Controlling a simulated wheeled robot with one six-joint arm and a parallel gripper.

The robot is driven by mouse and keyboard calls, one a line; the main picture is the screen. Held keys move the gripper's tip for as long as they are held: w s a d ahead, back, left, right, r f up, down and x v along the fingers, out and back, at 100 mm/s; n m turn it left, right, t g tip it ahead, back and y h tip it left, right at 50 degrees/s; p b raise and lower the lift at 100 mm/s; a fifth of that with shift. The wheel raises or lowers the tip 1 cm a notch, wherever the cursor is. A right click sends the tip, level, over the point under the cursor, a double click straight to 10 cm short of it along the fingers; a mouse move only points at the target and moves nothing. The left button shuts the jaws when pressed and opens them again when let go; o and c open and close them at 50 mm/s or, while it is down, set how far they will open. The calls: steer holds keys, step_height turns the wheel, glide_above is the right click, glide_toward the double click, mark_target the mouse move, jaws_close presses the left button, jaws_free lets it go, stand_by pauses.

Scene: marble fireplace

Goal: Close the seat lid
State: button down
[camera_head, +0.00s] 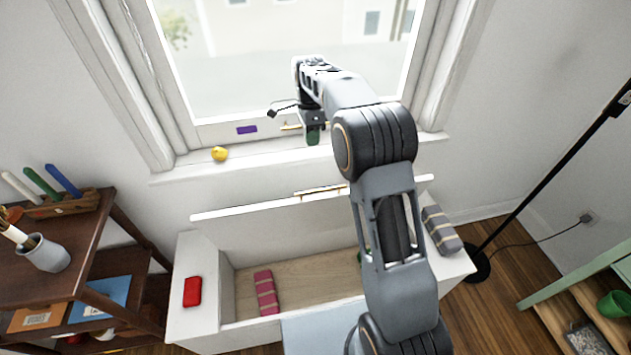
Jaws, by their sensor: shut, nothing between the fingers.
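The white seat lid (270,228) stands raised along the back of the white window bench, below the sill. A gold handle (318,191) sits near its top edge. The bench (198,318) is open, and its wooden inside floor shows. A pink striped item (266,292) lies inside it. My gripper (312,134) is by the window sill, beyond the lid's top edge in the picture, and appears apart from the lid. It is shut and holds nothing. My arm hides the right part of the lid and of the opening.
A red item (193,291) lies on the bench's left end, and a grey striped item (441,230) on its right end. A lemon (219,153) is on the sill (190,167). A dark shelf (75,238) stands left; a black lamp (478,262) and a green-edged shelf (575,275) stand right.

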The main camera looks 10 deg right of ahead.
steer(key=f, duration=0.2)
glide_above(316, 195)
steer(key=shift+m, duration=0.3)
steer(key=shift+w+f, duration=0.15)
steer(key=shift+f, duration=2.4)
steer(key=shift+w+f, duration=0.15)
steer(key=shift+f, duration=2.35)
steer(key=shift+f, duration=0.1)
